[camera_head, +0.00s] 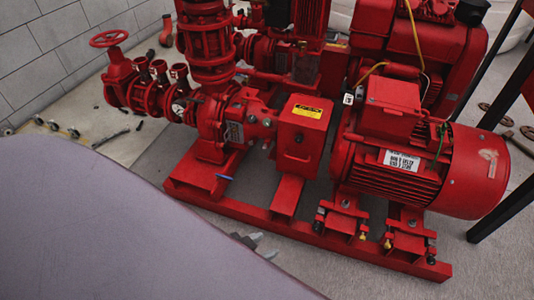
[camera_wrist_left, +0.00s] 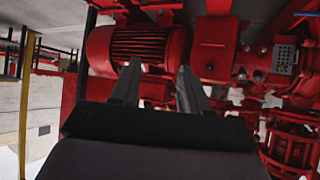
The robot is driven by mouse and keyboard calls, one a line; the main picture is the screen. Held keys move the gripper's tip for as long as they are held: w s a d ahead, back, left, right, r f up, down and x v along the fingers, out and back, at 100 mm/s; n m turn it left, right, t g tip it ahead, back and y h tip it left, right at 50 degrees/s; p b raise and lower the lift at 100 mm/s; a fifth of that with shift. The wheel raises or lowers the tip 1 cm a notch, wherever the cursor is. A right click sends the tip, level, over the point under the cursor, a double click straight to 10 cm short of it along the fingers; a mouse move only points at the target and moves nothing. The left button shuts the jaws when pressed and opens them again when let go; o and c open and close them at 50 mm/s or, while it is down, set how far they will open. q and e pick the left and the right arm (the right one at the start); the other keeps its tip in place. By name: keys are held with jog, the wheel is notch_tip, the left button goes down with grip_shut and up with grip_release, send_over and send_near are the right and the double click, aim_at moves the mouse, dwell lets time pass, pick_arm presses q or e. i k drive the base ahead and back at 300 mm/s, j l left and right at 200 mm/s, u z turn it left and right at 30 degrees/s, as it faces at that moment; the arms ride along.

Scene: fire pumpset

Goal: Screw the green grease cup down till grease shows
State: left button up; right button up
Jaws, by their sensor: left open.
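A small thin green part (camera_head: 441,136) shows on top of the red motor in the head view. It is too small to tell whether it is the grease cup. I see no other clearly green cup, and no grease can be made out. My left gripper (camera_head: 258,246) shows its grey fingertips low in the head view, in front of the red base frame. In the left wrist view, its two fingers (camera_wrist_left: 159,88) are apart with nothing between them, pointing toward the red machinery. My right gripper is in neither view.
The red base frame (camera_head: 304,231) carries the pump (camera_head: 222,124), a boxy red guard (camera_head: 302,137) and the motor (camera_head: 462,172). A red handwheel (camera_head: 108,38) stands at the left. Dark posts (camera_head: 502,206) stand at the right. Grey floor (camera_head: 345,280) in front is clear.

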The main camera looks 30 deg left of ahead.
aim_at(266, 122)
jog(key=k+l, duration=0.2)
jog(key=i+l+u, duration=0.2)
jog(key=i+u, duration=0.25)
jog(key=i+l+u, duration=0.15)
jog(key=i, duration=0.25)
jog(key=i+l+u, duration=0.1)
jog(key=i, duration=0.35)
